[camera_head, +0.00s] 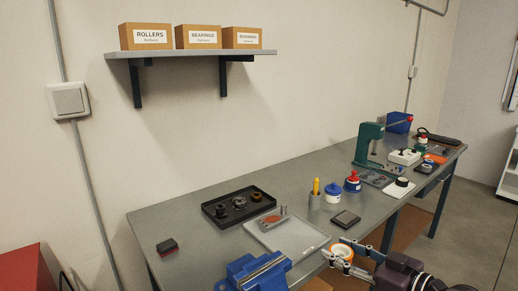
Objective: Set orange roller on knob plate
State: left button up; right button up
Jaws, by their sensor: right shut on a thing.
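My right gripper (338,255) comes in from the lower right, near the front edge of the workbench. It is shut on a small round orange-and-white piece (342,252), which looks like the orange roller. The gripper and the piece appear in front of the bench edge, apart from the bench items. A light grey plate (302,240) lies on the bench up and left of the gripper, with an orange-brown round part (272,219) and small upright pins at its back. I cannot tell for sure which item is the knob plate. My left gripper is not in view.
A blue vise (255,274) stands at the front edge, left of the gripper. A black tray (211,217) holds several dark parts. The bench's left part is mostly clear.

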jog(key=s+f+n+g+y, duration=0.2)
jog(key=s+f, duration=0.1)
jog(key=s, duration=0.6)
jog(key=s+f+n+g+y, duration=0.1)
jog(key=s+f, duration=0.2)
jog(key=s, duration=0.7)
jog(key=shift+s+a+n+g+y, duration=0.3)
jog(key=shift+n+g+y, duration=0.1)
